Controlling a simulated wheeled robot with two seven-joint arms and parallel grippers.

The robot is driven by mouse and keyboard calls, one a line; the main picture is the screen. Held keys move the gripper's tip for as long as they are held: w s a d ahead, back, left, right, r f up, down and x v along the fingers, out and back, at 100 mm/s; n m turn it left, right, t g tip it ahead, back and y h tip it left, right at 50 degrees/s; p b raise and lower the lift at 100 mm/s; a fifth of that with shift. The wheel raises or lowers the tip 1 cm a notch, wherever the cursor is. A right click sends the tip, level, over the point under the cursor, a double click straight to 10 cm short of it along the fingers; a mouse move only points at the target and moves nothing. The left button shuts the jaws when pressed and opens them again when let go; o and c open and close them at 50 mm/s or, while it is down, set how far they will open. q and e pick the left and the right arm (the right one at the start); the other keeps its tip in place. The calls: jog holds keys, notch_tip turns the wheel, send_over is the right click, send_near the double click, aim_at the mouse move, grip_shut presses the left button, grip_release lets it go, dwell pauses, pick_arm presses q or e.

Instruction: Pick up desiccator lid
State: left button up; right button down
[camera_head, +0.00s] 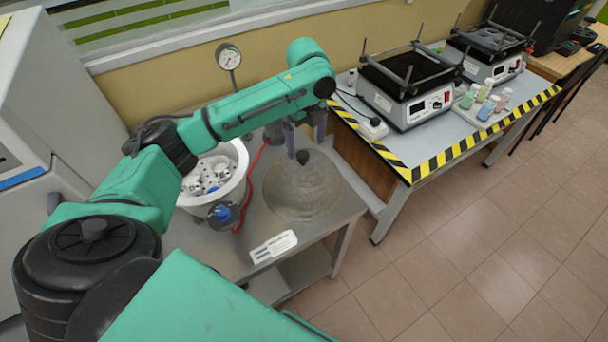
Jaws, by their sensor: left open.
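The desiccator lid (304,190) is a clear glass dome with a dark knob (303,157) on top. It rests on the grey table, right of the open desiccator base (238,157), a white-rimmed round vessel with several small containers inside. My left gripper (305,147) points down at the knob from behind and above, with its fingers apart and nothing held. Whether a finger touches the knob cannot be told. My arm hides part of the base's rim. My right gripper is not in view.
A red hose (247,192) runs beside the base. A pressure gauge (229,57) stands behind. A white label (273,246) lies at the table's front. At right, a stripe-edged table (437,140) bears a hotplate-like device (408,92) and several small bottles (485,102).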

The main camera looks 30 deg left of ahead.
aim_at(302, 155)
pick_arm(q)
jog(key=f, duration=0.1)
jog(key=a, duration=0.1)
jog(key=f, duration=0.1)
jog(key=shift+w+a+f+p, duration=0.15)
jog(key=shift+w+f+p, duration=0.15)
jog(key=shift+f+p, duration=0.1)
jog(key=f, duration=0.1)
jog(key=f+p, duration=0.1)
jog(key=f, duration=0.2)
jog(key=shift+w+a+f, duration=0.1)
jog(key=shift+a+f, duration=0.05)
jog(key=shift+a, duration=0.1)
jog(key=shift+d+f, duration=0.1)
jog(key=shift+d, duration=0.15)
jog(key=shift+c, duration=1.2)
jog(key=shift+a, duration=0.1)
jog(key=c, duration=1)
grip_shut()
jog(key=shift+s, duration=0.2)
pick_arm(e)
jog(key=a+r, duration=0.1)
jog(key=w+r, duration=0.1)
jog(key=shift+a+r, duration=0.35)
pick_arm(q)
jog(key=shift+s+f, duration=0.1)
jog(key=shift+f, duration=0.05)
